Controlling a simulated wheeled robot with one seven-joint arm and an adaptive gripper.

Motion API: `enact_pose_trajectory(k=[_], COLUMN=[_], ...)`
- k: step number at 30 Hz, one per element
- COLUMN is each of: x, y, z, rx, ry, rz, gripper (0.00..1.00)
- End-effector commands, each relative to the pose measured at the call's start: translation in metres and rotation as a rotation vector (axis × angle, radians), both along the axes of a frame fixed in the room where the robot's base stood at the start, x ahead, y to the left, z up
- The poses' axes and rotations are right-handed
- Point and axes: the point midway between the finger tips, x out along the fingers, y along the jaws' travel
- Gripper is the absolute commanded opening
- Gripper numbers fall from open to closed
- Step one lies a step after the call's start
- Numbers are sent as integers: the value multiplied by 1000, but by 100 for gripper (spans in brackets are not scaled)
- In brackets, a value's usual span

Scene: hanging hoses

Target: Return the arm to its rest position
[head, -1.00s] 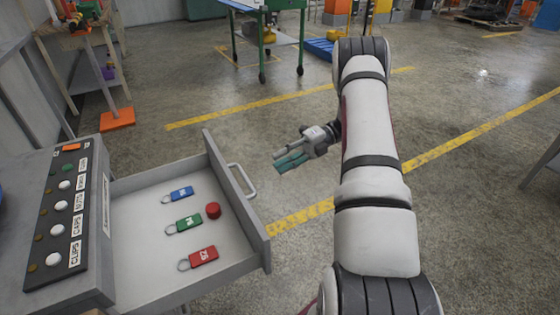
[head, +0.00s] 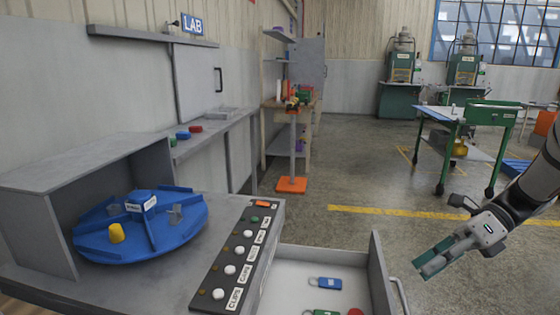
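My gripper (head: 432,263) is at the right of the head view, in the air above the floor and to the right of the open drawer (head: 380,275). Its teal fingers point down and to the left. No object shows between them, but I cannot tell how far apart they are. My arm reaches in from the right edge, and its upper part is out of view.
The drawer holds a blue tag (head: 324,283), a green tag (head: 322,312) and a red knob (head: 355,312). A panel with buttons (head: 238,258) and a blue turntable (head: 185,240) are at left. A green-legged table (head: 480,118) stands behind my arm. Open floor lies between.

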Motion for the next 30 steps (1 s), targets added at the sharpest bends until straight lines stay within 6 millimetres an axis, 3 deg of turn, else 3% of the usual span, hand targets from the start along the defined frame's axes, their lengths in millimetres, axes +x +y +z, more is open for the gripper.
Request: enact_pose_trajectory(k=[1, 6, 15, 21, 30], x=[-9, -46, -124, -177, -241], y=[14, 50, 96, 111, 112], z=[14, 46, 79, 85, 74], rx=[-30, -119, -244, -307, -374], ry=[-62, -270, -618, -828, -1072], rz=[69, 319, 804, 1152, 1658], gripper=[32, 32, 32, 32, 32])
